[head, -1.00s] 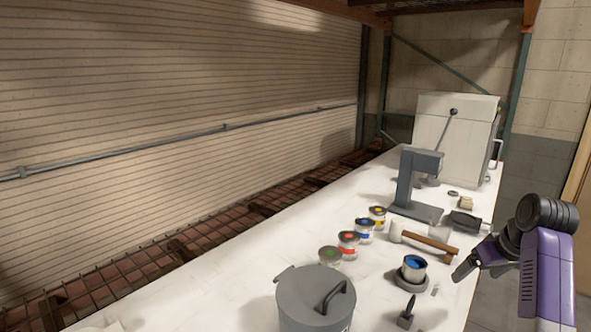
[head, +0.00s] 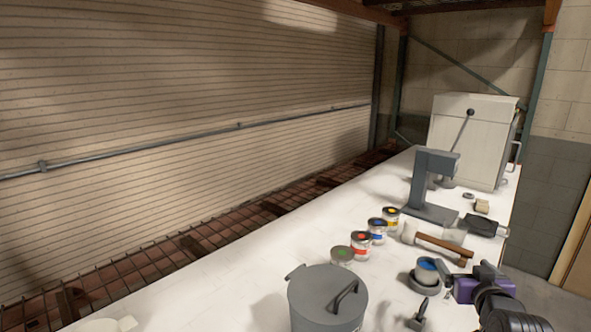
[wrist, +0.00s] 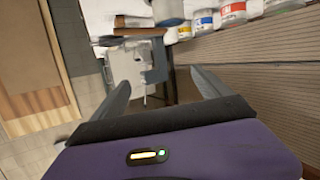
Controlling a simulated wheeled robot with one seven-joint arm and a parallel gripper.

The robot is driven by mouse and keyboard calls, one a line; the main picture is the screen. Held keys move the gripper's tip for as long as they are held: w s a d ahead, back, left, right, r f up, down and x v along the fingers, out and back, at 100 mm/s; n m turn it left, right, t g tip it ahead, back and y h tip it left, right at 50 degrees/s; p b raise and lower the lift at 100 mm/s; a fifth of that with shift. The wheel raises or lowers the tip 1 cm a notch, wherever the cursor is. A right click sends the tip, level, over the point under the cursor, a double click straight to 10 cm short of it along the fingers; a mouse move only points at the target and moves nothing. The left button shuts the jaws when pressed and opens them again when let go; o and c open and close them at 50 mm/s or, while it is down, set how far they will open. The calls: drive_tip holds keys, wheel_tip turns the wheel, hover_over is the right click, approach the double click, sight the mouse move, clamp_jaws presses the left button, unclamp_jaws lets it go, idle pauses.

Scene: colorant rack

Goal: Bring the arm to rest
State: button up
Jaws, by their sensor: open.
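My gripper (head: 451,290) is at the lower right in the head view, at the bench's near edge beside an open can of blue paint (head: 427,268). In the head view it overlaps the space just right of the can, and I cannot tell the exact gap. In the wrist view my gripper (wrist: 162,88) has its two dark fingers spread wide with nothing held between them. The arm folds down at the bottom right, partly cut off by the picture's edge.
The white bench (head: 235,285) holds several colorant cans (head: 361,245), a mallet (head: 440,244), a grey stand (head: 432,190), a lidded grey bucket (head: 325,300) and a white machine (head: 470,140). Open floor (head: 535,285) lies right of the bench.

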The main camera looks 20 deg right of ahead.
drive_tip(key=s+a+f+n+t+y, duration=0.15)
drive_tip(key=s+a, duration=0.25)
drive_tip(key=a, duration=0.5)
drive_tip(key=s+a+f+t+b, duration=0.1)
drive_tip(key=s+a+f+t, duration=0.1)
drive_tip(key=s+a, duration=0.5)
drive_tip(key=s+a+f+n+t+y, duration=0.1)
drive_tip(key=s+a+f+t, duration=0.1)
drive_tip(key=a, duration=0.9)
drive_tip(key=s+a+f+n+g+y, duration=0.1)
drive_tip(key=s+a+n+y, duration=0.1)
drive_tip(key=s+a, duration=0.5)
drive_tip(key=s+a+f+n+g+y+b, duration=0.1)
drive_tip(key=s+a+y, duration=0.4)
drive_tip(key=s, duration=0.7)
drive_tip(key=shift+a+f+n+g, duration=0.35)
drive_tip(key=shift+a+f+n, duration=0.4)
drive_tip(key=shift+a, duration=0.3)
